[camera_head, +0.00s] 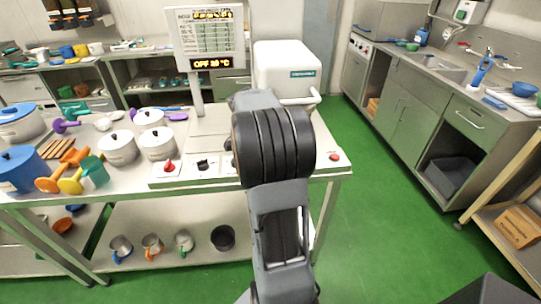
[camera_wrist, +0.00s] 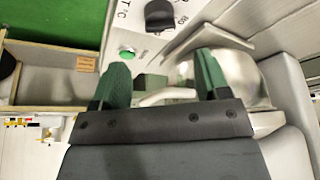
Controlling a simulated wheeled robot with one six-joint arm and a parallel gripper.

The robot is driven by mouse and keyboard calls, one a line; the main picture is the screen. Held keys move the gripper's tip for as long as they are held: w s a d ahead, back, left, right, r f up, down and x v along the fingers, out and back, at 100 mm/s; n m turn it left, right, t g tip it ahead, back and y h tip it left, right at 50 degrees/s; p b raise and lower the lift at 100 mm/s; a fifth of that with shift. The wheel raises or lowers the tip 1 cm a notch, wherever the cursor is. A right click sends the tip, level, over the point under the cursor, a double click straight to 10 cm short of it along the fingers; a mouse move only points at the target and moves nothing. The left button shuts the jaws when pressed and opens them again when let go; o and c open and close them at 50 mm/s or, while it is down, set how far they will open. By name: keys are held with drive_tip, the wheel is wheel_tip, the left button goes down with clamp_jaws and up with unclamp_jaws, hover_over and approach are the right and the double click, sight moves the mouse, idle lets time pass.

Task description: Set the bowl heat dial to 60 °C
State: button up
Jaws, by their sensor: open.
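In the wrist view a black dial (camera_wrist: 160,15) sits on the light panel at the top edge, partly cut off. Printed marks beside it include "°C"; its exact setting is not readable. My gripper (camera_wrist: 158,80) has two green fingers spread apart with nothing held between them. The dial lies beyond the fingertips, apart from them. In the head view a display (camera_head: 211,64) reads OFF and a temperature of about 20 °C. The front panel there shows a red knob (camera_head: 168,167) and a black knob (camera_head: 203,164). My arm hides my gripper and part of the panel.
A green button (camera_wrist: 127,52) and a shiny metal vessel (camera_wrist: 248,75) are close to the fingers in the wrist view. A red button (camera_head: 333,157) is at the panel's right end. Pots (camera_head: 118,148) crowd the counter's left. Green floor (camera_head: 385,215) is open to the right.

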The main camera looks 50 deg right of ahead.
drive_tip(key=x, duration=0.9)
drive_tip(key=c, duration=0.9)
